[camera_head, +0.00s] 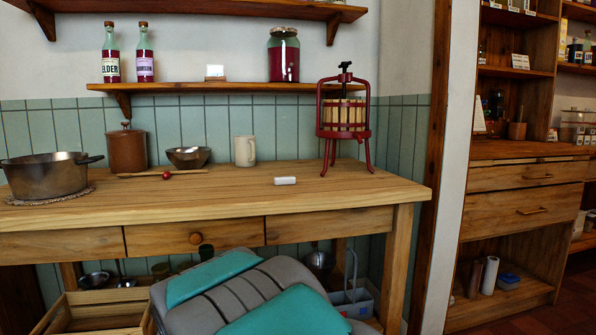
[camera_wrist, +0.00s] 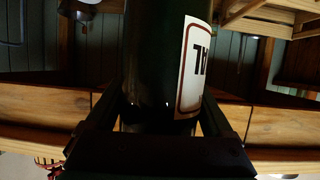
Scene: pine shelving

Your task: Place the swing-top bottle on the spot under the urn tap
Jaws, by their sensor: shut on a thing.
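The swing-top bottle (camera_wrist: 152,60) is dark green glass with a white, brown-edged label that shows partly in the wrist view. My gripper (camera_wrist: 165,112) is shut on it, one dark finger on each side. The bottle's top and the far end are cut off, so I cannot see the swing-top. In the head view neither gripper nor held bottle shows. A brown lidded vessel (camera_head: 126,150) stands at the back left of the table; I cannot make out a tap on it. No clear urn tap or marked spot is visible.
The wooden table (camera_head: 330,193) holds a metal pot (camera_head: 46,174), a bowl (camera_head: 188,157), a cream mug (camera_head: 245,151), a red fruit press (camera_head: 343,120) and a small white block (camera_head: 285,181). A wall shelf (camera_head: 230,88) hangs above. The table's front right is clear.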

